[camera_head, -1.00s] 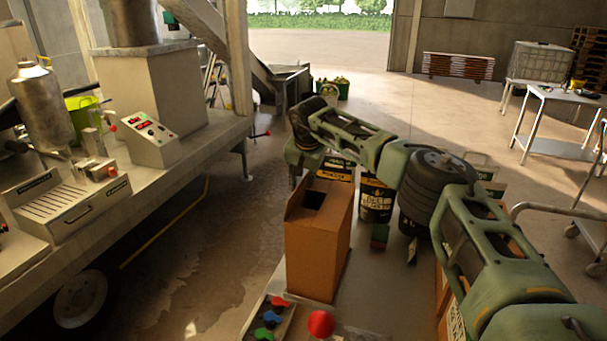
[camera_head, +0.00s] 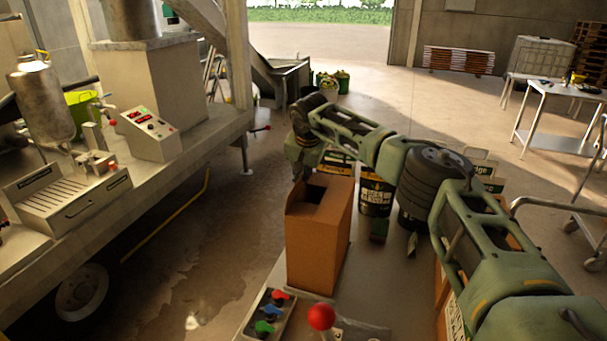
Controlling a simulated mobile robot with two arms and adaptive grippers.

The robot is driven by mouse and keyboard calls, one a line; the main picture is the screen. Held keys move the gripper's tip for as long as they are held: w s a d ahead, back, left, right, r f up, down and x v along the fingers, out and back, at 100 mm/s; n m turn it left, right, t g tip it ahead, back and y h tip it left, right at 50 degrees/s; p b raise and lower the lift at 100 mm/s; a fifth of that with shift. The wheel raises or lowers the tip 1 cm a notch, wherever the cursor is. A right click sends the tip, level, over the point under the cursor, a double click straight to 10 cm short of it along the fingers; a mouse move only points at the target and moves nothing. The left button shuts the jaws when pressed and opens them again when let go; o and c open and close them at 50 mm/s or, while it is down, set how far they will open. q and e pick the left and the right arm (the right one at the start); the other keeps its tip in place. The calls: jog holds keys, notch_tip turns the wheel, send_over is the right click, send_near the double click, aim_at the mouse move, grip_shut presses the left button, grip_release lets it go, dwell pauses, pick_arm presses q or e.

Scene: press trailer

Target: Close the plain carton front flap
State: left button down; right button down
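A plain brown carton (camera_head: 313,251) stands upright on the grey work surface, left of my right arm. A dark opening shows in its top, and a flap edge (camera_head: 294,194) stands up along the left side of the top. I cannot tell clearly how each flap lies. My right arm reaches in from the right and passes behind the carton. Its gripper (camera_head: 302,160) points down just beyond the carton's far left corner, close to the top edge. Whether it touches the carton is unclear, and its fingers are too dark and small to read. My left gripper is out of view.
A red-knobbed lever (camera_head: 321,316) and a panel of coloured switches (camera_head: 267,315) stand in front of the carton. Black labelled containers (camera_head: 376,196) stand beyond it, under my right arm. The trailer deck (camera_head: 60,255) fills the left, with open floor between.

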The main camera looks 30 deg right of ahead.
jog(key=t+y+b, duration=0.1)
jog(key=b, duration=0.4)
jog(key=s+d+f+m+t+y+b, duration=0.1)
jog(key=t+b, duration=0.1)
jog(key=b, duration=0.3)
jog(key=s+d+t+y+b, duration=0.1)
jog(key=t+y+b, duration=0.1)
jog(key=b, duration=0.3)
jog(key=shift+s+d+f, duration=0.2)
jog(key=shift+s+f, duration=0.05)
jog(key=shift+f, duration=0.15)
jog(key=c, duration=2.5)
grip_release()
jog(key=o, duration=0.5)
jog(key=v, duration=1.2)
jog(key=shift+s+f, duration=0.1)
jog(key=shift+s, duration=0.1)
